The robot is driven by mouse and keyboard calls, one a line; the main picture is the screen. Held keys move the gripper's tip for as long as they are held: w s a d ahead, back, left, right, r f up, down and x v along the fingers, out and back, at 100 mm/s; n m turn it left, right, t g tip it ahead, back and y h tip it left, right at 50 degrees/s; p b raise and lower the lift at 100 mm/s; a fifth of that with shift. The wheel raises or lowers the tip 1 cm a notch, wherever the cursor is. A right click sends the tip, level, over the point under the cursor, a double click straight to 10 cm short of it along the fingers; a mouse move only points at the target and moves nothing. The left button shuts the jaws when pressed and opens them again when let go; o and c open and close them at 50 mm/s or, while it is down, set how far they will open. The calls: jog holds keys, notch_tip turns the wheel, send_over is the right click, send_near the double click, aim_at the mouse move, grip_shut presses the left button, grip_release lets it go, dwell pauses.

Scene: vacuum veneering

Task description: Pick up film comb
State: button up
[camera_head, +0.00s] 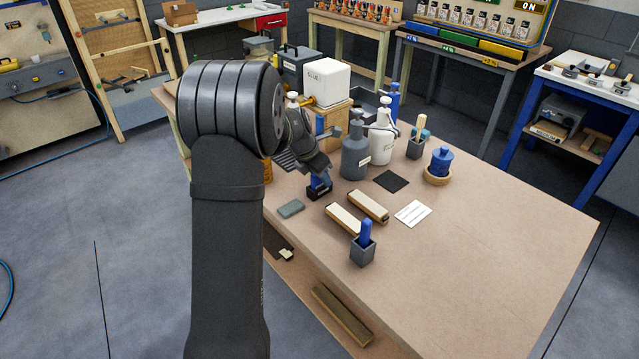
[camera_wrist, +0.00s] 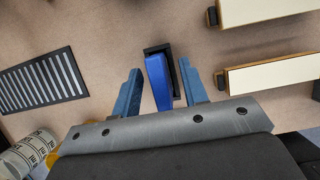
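A blue handle in a black base (camera_wrist: 158,78) stands on the workbench below my gripper; I take it for the film comb, but no comb teeth show. It also appears in the head view (camera_head: 319,186), below the end of my arm. My gripper (camera_wrist: 160,66) is open, with one blue-grey finger on each side of the blue handle. Gaps show between both fingers and the handle, the right one narrower. My gripper's fingers (camera_head: 316,168) are hard to make out in the head view.
Two pale-topped wooden blocks (camera_head: 368,206) lie close on the right. A dark striped panel (camera_wrist: 42,80) lies to the left. A grey bottle (camera_head: 355,158) and white bottle (camera_head: 381,146) stand behind. A cup with a blue handle (camera_head: 363,251) stands in front.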

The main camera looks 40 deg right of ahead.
grip_shut()
jog(key=shift+r, duration=0.2)
jog(key=shift+r, duration=0.3)
notch_tip(320, 180, up, 4)
jog(key=shift+f, duration=0.15)
jog(key=s+d+r, duration=0.2)
jog(key=s+r, duration=0.4)
jog(key=s, duration=0.5)
jog(key=shift+s+r, duration=0.2)
jog(key=shift+s, duration=0.05)
